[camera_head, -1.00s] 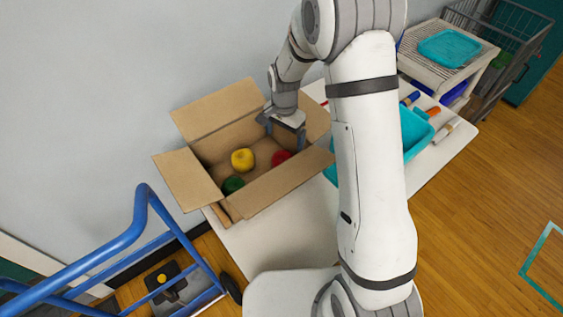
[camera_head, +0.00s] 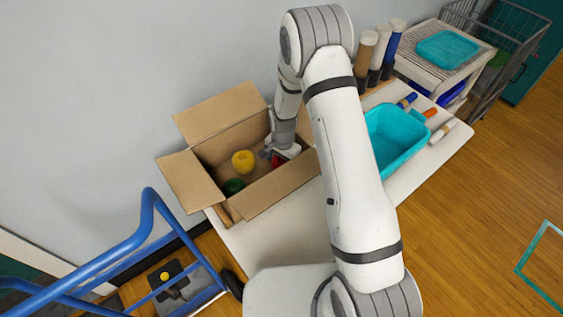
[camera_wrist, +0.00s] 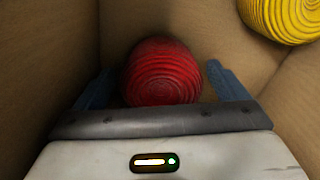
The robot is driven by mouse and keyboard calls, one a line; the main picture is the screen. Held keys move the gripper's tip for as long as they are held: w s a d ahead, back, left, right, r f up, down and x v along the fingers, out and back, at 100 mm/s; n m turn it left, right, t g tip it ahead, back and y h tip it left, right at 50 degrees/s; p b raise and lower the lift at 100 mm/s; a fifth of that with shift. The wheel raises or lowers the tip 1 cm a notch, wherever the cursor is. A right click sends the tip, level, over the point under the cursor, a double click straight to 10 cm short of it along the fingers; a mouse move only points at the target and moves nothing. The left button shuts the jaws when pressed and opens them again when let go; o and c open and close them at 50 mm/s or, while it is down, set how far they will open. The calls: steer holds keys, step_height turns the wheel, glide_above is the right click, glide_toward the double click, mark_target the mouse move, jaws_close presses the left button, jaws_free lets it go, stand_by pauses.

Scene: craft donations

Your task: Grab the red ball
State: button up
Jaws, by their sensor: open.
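The red ball (camera_wrist: 162,75) has a ridged, yarn-like surface and lies in a corner of the open cardboard box (camera_head: 281,187). In the head view only a bit of the red ball (camera_head: 277,161) shows beside my gripper (camera_head: 274,155), which reaches down inside the box. In the wrist view my gripper (camera_wrist: 163,91) is open, with one blue finger on each side of the red ball. I cannot tell whether either finger touches it; small gaps seem to show.
A yellow ball (camera_head: 243,161) and a green ball (camera_head: 233,186) lie in the same box; the yellow one also shows in the wrist view (camera_wrist: 282,18). Box walls stand close around my gripper. A teal bin (camera_head: 398,142) stands on the table to the right.

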steer(key=shift+f, duration=0.2)
steer(key=shift+c, duration=0.3)
steer(key=c, duration=1)
steer(key=shift+r, duration=0.1)
